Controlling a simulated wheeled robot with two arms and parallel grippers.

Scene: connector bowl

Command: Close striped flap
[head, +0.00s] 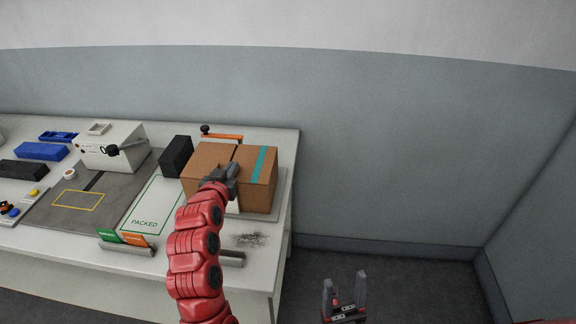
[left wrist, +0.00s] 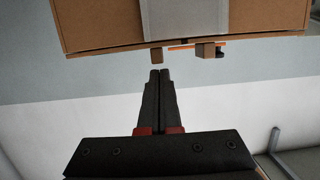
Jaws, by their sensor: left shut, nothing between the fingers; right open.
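The brown cardboard box (head: 259,198) stands at the right end of the table. The striped flap (head: 246,160), with a teal stripe, is on the right half of its top and looks about level; I cannot tell if it lies fully flat. A dark seam divides it from the left half. My left gripper (head: 234,168) is shut and empty, over the front of the box top, hiding part of it. In the left wrist view, its fingertips (left wrist: 159,72) are close to the box (left wrist: 100,22), whose wide grey band faces the camera. My right gripper (head: 344,284) is open and empty, low off the table's right side.
An orange bar with a black knob (head: 205,129) is behind the box. A black block (head: 176,157) stands left of it. A green-outlined PACKED area (head: 145,222), green and orange cards (head: 124,238) and a white machine (head: 107,150) are further left. Floor right of the table is clear.

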